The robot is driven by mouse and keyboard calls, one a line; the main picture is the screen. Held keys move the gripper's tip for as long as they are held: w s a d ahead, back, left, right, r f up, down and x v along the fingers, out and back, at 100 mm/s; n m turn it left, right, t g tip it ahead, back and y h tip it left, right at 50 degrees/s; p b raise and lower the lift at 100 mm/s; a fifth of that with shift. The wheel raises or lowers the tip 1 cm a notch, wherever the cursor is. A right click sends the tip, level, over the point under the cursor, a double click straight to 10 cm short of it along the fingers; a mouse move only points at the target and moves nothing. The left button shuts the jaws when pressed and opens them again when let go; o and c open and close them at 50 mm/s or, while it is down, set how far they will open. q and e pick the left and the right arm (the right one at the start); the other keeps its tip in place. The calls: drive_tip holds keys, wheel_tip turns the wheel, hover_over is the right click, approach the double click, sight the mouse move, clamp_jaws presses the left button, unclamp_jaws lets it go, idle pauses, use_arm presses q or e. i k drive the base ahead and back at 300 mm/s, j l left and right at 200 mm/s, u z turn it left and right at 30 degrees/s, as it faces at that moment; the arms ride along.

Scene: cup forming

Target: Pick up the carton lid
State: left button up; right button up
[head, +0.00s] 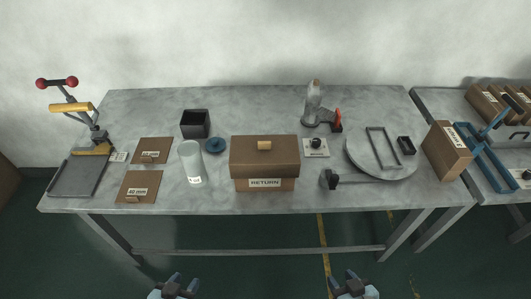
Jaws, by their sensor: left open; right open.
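The carton lid (264,146) is brown with a small yellowish wooden knob (264,145) on top. It sits on the brown carton (245,185), which bears a white RETURN label and stands near the front middle of the table. My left gripper (176,281) is open and empty at the bottom edge, in front of and below the table. My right gripper (350,280) is open and empty at the bottom edge, right of the carton. Both are well apart from the lid.
The grey table (120,105) also holds a white cylinder (189,162) and blue disc (215,145) left of the carton, a black box (195,123) behind, a lever press (85,125) far left, and a round plate (365,160) and brown box (445,150) right.

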sight(266, 156)
drive_tip(key=i+j, duration=0.15)
drive_tip(key=j, duration=0.35)
drive_tip(key=i+j, duration=0.1)
drive_tip(key=j, duration=0.4)
drive_tip(key=i+j+z, duration=0.1)
drive_tip(key=j, duration=0.4)
drive_tip(key=i+j, duration=0.15)
drive_tip(key=j, duration=0.4)
